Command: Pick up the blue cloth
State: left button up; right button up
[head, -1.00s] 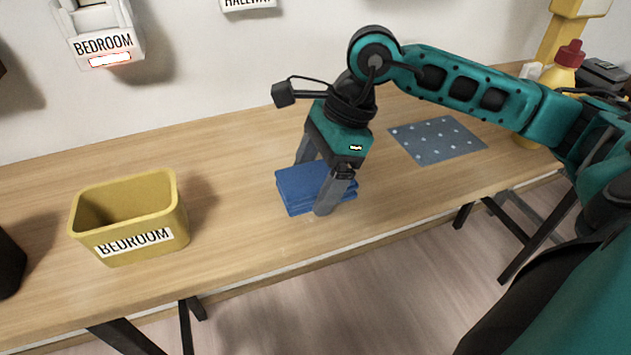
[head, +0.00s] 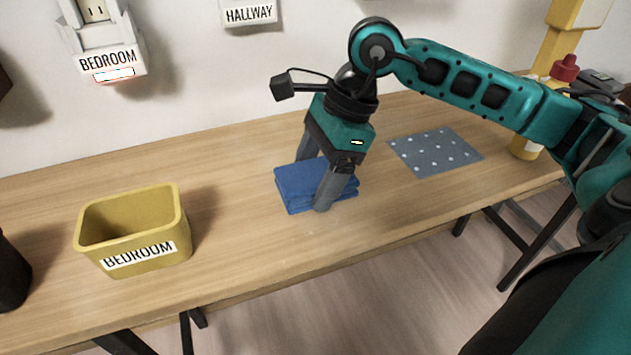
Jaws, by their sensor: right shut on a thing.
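The blue cloth (head: 294,188) lies folded in a stack on the wooden table, near the middle of the head view. My right gripper (head: 314,184) reaches down over it from above. One finger is at the cloth's back side and the other at its front right side, and the gripper is shut on the cloth. The cloth still appears to rest on the table top. The back finger's tip is hidden behind the cloth. My left gripper is not in view.
A yellow bin (head: 140,228) labelled BEDROOM stands left on the table (head: 235,240). A grey dotted mat (head: 436,152) lies right of the cloth. A bottle with a red cap (head: 563,70) stands at the far right. A BEDROOM outlet (head: 100,40) and HALLWAY sign (head: 249,13) are on the wall.

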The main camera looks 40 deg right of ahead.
aim_at(316, 172)
pick_arm(q)
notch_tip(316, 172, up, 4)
jog(key=p, duration=0.4)
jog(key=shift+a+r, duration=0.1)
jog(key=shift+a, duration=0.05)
pick_arm(e)
notch_tip(316, 172, up, 17)
jog(key=shift+r, duration=0.2)
